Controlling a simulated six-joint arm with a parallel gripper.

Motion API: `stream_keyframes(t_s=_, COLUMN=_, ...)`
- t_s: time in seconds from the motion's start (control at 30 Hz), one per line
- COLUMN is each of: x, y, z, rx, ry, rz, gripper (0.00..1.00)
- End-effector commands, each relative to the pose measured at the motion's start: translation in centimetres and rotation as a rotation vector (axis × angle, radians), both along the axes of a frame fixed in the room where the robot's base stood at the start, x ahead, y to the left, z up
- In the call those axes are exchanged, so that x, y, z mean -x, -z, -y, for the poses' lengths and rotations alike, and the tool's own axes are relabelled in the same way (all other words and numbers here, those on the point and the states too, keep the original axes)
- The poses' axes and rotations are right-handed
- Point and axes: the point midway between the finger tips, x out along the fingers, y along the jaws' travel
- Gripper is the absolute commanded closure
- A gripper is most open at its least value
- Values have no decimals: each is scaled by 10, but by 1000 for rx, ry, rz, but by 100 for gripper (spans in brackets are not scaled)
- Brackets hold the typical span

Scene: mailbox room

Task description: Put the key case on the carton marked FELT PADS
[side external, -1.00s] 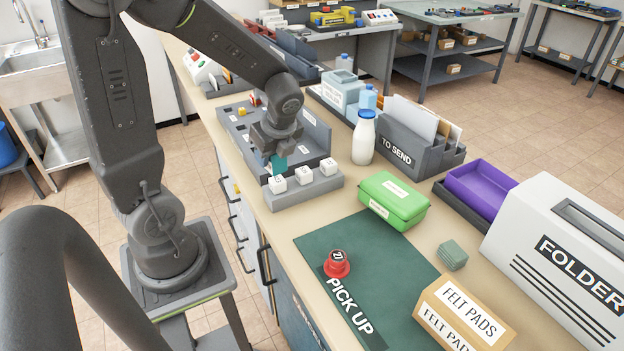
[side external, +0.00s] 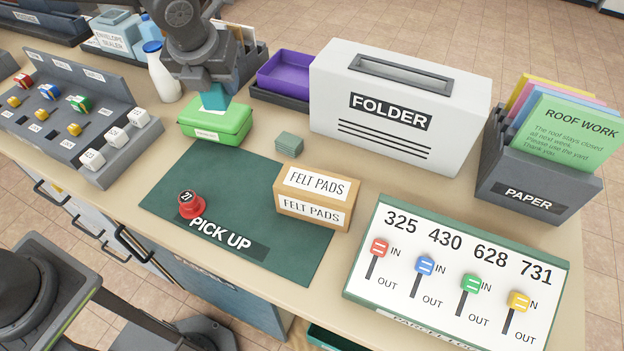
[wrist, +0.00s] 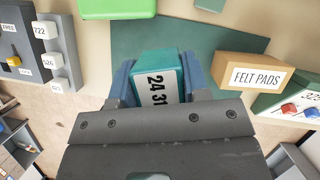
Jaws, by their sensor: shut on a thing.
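In the wrist view the case sits between the two fingers (wrist: 157,82). The FELT PADS carton (side external: 311,196) is a brown box with white labels, standing on the right part of the green PICK UP mat (side external: 225,205). It also shows right of the case in the wrist view (wrist: 258,75). Its top looks bare.
A red numbered piece (side external: 191,204) stands on the mat. The tall FOLDER box (side external: 396,110) stands behind the carton, and the switch board (side external: 455,275) is to its right.

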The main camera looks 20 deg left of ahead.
Motion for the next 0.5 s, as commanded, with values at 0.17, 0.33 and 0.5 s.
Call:
stream_keyframes(t_s=0.17, x=0, y=-13, z=58, rx=1, ry=229, rz=2, gripper=83)
stream_keyframes(t_s=0.33, x=2, y=-16, z=81, rx=-1, ry=317, rz=-1, gripper=83)
stream_keyframes(t_s=0.5, x=8, y=0, z=110, rx=-3, ry=331, rz=-5, gripper=83)
